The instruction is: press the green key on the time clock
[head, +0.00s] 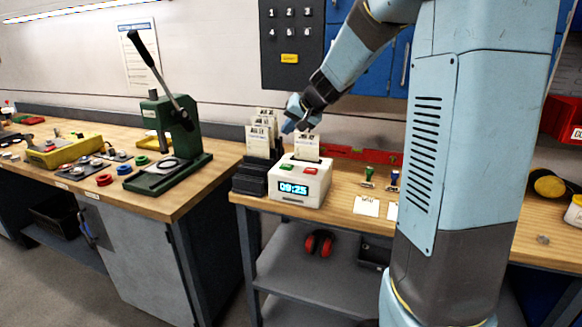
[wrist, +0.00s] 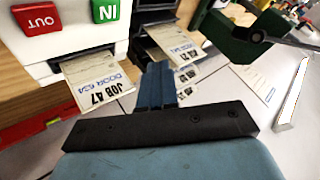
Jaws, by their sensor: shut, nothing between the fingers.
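The white time clock (head: 300,196) stands on the bench with its display reading 09:25. Its green key (head: 287,167) is at the left of the top and its red key (head: 310,171) at the right. In the wrist view, upside down, the green key (wrist: 105,10) is marked IN and the red key (wrist: 37,17) OUT. A job card (head: 306,147) stands up from the back of the clock. My gripper (head: 288,127) is above and behind the clock, clear of the keys. In the wrist view its blue fingers (wrist: 157,66) are together and empty, beside the JOB 47 card (wrist: 98,85).
A dark rack (head: 253,180) with several cards stands left of the clock. A green arbor press (head: 175,130) is on the left bench. Stamps (head: 368,175), loose cards (head: 366,206) and a red level (head: 362,154) are to the right. The bench strip before the clock is narrow.

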